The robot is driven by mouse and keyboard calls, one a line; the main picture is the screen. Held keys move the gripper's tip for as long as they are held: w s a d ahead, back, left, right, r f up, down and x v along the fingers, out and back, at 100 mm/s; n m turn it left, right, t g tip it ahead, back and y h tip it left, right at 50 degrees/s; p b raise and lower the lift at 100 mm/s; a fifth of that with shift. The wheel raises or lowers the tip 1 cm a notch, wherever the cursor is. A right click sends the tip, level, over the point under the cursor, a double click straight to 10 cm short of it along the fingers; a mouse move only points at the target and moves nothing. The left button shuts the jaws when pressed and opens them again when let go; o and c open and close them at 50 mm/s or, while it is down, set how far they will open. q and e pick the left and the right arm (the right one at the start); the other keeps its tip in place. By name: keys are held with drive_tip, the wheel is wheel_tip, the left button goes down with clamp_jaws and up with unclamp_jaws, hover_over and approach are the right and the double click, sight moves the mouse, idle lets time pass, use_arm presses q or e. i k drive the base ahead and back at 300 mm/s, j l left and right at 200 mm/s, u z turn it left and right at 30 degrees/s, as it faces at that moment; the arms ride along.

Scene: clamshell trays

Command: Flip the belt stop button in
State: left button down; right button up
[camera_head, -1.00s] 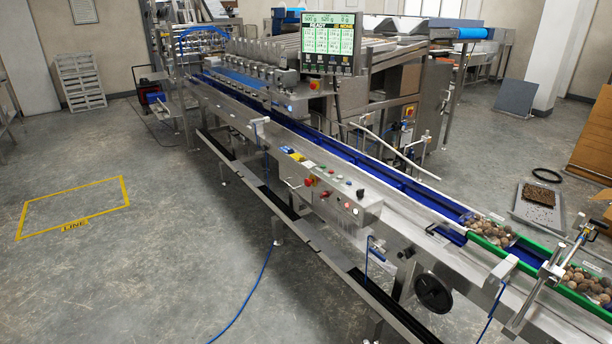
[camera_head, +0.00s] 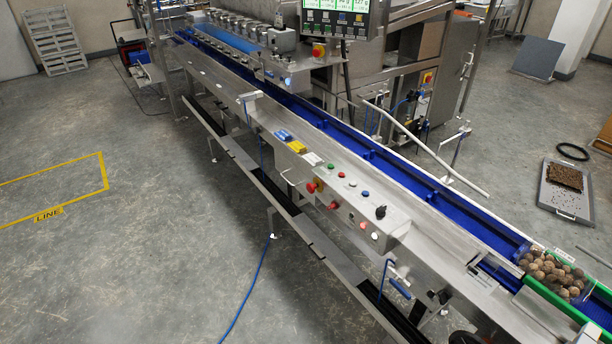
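A grey metal control box (camera_head: 352,206) sits on the near side of the long conveyor. Its top carries small green, red, white and blue buttons and a black knob (camera_head: 381,212). A red mushroom-shaped button (camera_head: 312,187) stands at its left end. Another red button (camera_head: 333,205) and pale buttons (camera_head: 375,236) are on its front face. Labels are too small to read, so I cannot tell which one is the belt stop button, or whether any is pressed. Neither of my grippers is in view.
A blue belt (camera_head: 390,172) runs along the conveyor. A clear tray of brown round items (camera_head: 553,272) lies between green guides at the right. A blue hose (camera_head: 252,290) trails over the near floor. Open floor lies left, with a yellow outline marked LINE (camera_head: 48,214).

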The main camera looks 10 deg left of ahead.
sight(311, 189)
drive_tip(key=i+j, duration=0.15)
drive_tip(key=i, duration=0.2)
drive_tip(key=i+j+z, duration=0.1)
drive_tip(key=i, duration=0.3)
drive_tip(key=i+j, duration=0.3)
drive_tip(key=i, duration=0.05)
